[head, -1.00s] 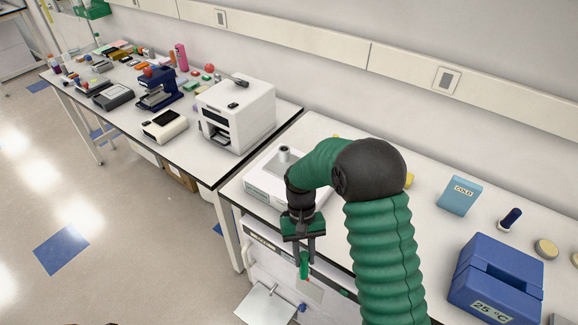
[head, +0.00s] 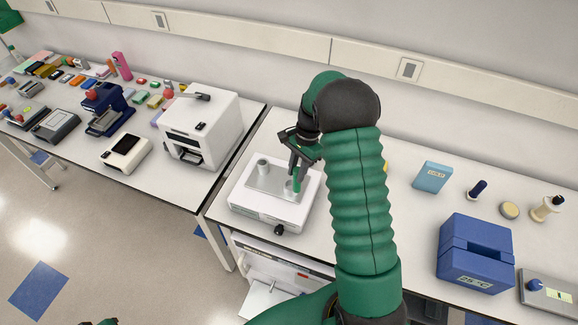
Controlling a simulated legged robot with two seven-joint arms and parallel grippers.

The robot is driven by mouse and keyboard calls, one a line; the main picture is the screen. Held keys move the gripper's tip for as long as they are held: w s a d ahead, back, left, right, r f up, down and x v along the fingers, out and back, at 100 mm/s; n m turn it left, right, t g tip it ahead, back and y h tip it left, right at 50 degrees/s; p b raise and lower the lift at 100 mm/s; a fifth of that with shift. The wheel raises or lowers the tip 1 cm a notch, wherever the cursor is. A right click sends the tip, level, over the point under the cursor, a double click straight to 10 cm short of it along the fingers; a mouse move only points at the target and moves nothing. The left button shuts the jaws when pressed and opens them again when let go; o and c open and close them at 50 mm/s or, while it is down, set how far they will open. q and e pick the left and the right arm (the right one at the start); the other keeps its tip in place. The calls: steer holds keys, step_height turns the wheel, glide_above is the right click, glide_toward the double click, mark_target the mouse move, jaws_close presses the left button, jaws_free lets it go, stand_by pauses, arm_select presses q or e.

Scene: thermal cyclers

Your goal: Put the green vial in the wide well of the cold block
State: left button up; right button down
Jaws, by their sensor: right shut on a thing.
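The green vial (head: 296,184) is held upright in my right gripper (head: 297,168), which is shut on it. The vial's lower end is at the right-hand well (head: 288,188) of the metal plate on a white block (head: 262,205). I cannot tell whether the tip is inside that well or just above it. A raised grey round well (head: 263,166) stands at the plate's left. A bit of dark and green at the bottom left edge may be my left gripper (head: 98,322); its jaws cannot be made out.
A blue block marked 25 °C (head: 477,255) and a light blue COLD pack (head: 433,177) stand to the right. A white machine (head: 203,127) is on the left bench. My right arm hides the bench just right of the white block.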

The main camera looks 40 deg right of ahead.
steer(key=w+f+p, duration=0.3)
steer(key=f, duration=0.1)
steer(key=shift+w+d, duration=0.3)
steer(key=c, duration=1.2)
jaws_free()
steer(key=shift+s, duration=0.1)
steer(key=shift+r, duration=0.1)
